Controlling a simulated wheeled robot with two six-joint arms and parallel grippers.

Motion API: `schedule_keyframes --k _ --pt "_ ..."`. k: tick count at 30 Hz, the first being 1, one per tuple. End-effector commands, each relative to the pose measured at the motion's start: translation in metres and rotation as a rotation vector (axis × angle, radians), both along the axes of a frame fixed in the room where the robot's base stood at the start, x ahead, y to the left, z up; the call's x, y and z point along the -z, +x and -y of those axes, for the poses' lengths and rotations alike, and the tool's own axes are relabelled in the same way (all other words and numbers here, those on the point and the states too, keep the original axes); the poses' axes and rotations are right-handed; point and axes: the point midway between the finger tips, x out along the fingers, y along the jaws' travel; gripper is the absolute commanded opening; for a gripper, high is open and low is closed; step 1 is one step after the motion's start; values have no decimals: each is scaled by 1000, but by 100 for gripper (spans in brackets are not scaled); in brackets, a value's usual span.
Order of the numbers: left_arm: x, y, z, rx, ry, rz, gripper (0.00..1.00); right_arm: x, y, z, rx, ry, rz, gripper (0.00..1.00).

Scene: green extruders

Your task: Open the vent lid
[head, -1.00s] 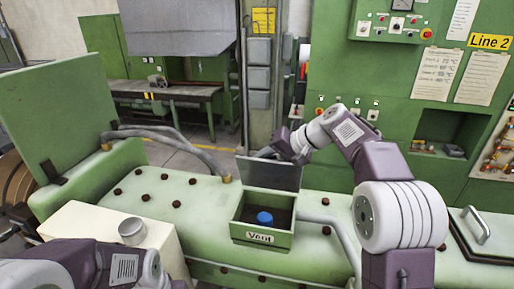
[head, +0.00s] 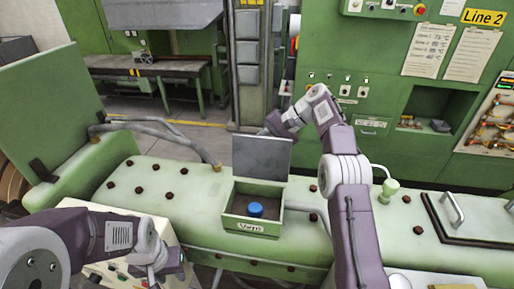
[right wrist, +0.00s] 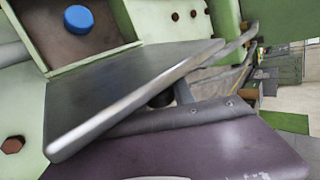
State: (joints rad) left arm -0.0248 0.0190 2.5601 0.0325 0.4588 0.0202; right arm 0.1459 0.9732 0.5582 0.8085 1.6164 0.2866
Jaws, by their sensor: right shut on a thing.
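The vent lid (head: 262,157) is a grey flat panel standing raised at the back edge of the green vent box (head: 257,226). The box is open and a blue knob or cap (head: 256,209) shows inside. In the right wrist view the lid (right wrist: 125,88) runs across the middle, with the blue cap (right wrist: 78,19) beyond it. My right gripper (head: 273,124) is at the lid's upper edge, shut on the lid; its fingertips are partly hidden behind it. My left gripper (head: 160,268) is low at the left, apart from the vent box; its finger opening is unclear.
The pale green machine top (head: 165,185) has several brown bolts. A grey pipe (head: 312,208) runs close to the right of the box. A raised green cover (head: 50,120) stands at the left.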

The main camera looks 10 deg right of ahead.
Motion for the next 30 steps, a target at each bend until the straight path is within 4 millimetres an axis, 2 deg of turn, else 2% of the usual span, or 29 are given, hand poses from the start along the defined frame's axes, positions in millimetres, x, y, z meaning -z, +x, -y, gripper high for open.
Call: schedule_keyframes --k 14,15,16,17,30 --pt "0 0 0 0 0 0 36 3 -1 0 -3 0 -14 0" --pt "0 0 0 0 0 0 36 3 -1 0 -3 0 -14 38" --pt "0 0 0 0 0 0 36 3 -1 0 -3 0 -14 47" --pt "0 0 0 0 0 0 36 2 -1 0 -3 0 -14 50" --pt "0 0 0 0 0 0 36 1 0 1 -1 0 -9 50"
